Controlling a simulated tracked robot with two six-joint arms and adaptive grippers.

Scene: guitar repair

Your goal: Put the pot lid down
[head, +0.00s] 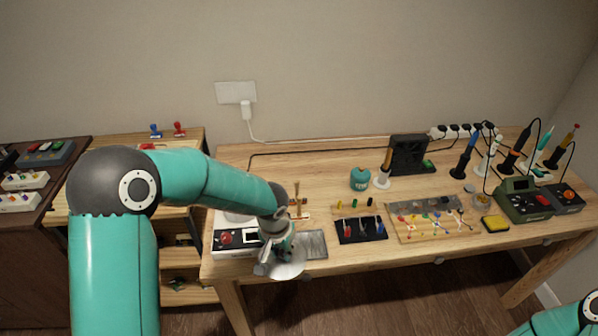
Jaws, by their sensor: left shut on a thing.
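The pot lid (290,269) looks like a pale grey, shallow disc at the front edge of the workbench. My left gripper (275,252) points down and is shut on it. The lid appears to overhang the bench's front edge; I cannot tell whether it touches the wood. Just left of it stands a white box (226,249) with a red knob and a small display, partly hidden behind my left arm. Only a piece of my right arm shows at the lower right corner; its gripper is out of view.
A grey plate (313,245) lies right beside the lid. Farther right are a black tray (361,231) and a board with coloured leads (431,226). A teal pot-like container (360,179) stands behind. Soldering irons and a green station (524,201) crowd the right end.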

